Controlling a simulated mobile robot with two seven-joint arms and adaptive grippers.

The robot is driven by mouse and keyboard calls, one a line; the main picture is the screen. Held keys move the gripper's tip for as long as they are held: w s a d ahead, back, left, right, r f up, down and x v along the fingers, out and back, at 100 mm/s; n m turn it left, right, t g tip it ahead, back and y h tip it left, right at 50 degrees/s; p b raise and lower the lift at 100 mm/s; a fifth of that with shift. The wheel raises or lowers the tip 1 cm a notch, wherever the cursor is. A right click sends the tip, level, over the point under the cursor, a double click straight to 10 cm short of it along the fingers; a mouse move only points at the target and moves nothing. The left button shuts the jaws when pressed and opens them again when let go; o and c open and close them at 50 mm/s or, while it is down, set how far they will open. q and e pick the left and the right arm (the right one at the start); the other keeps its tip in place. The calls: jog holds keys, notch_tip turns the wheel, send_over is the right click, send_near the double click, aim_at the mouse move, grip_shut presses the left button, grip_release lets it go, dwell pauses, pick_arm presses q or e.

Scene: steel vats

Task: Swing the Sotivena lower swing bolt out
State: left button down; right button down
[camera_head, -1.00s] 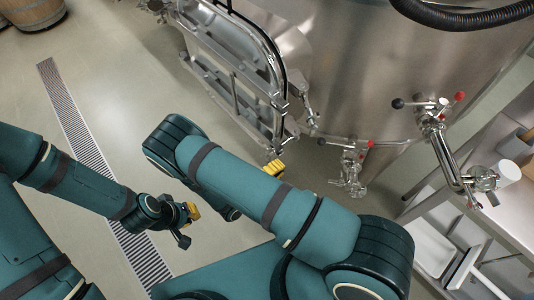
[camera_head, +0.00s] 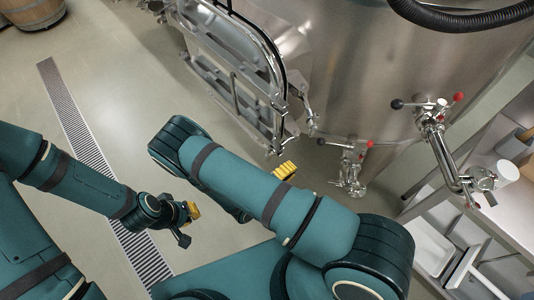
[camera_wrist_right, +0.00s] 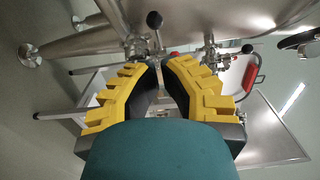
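The steel vat (camera_head: 380,70) carries a framed door (camera_head: 235,85) on its near left side. Slim bolt-like fittings (camera_head: 310,118) stand at the door's right edge; I see no label and cannot tell for sure which is the lower swing bolt. The yellow tips of my right gripper (camera_head: 285,170) are below these fittings, seemingly apart from them, with the arm hiding the rest. In the right wrist view, this gripper (camera_wrist_right: 158,66) has a narrow gap between its fingers and nothing visible in it. My left gripper (camera_head: 188,222) hangs over the floor, its fingers seen poorly.
A small valve with a red-tipped handle (camera_head: 350,165) is right of my right gripper. A larger pipe valve (camera_head: 440,140) with black and red knobs stands further right, beside a steel bench (camera_head: 480,215). A floor drain (camera_head: 75,125) runs along clear floor at left.

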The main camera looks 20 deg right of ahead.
jog(key=shift+s+d, duration=0.15)
jog(key=shift+d, duration=0.1)
jog(key=shift+d, duration=0.1)
jog(key=shift+s+d, duration=0.15)
jog(key=shift+d, duration=0.4)
jog(key=shift+s+d, duration=0.15)
jog(key=shift+d, duration=0.35)
jog(key=shift+a, duration=0.1)
jog(key=b+v, duration=0.1)
jog(key=v, duration=0.9)
jog(key=shift+a, duration=0.2)
jog(key=shift+w, duration=0.1)
dwell(0.5)
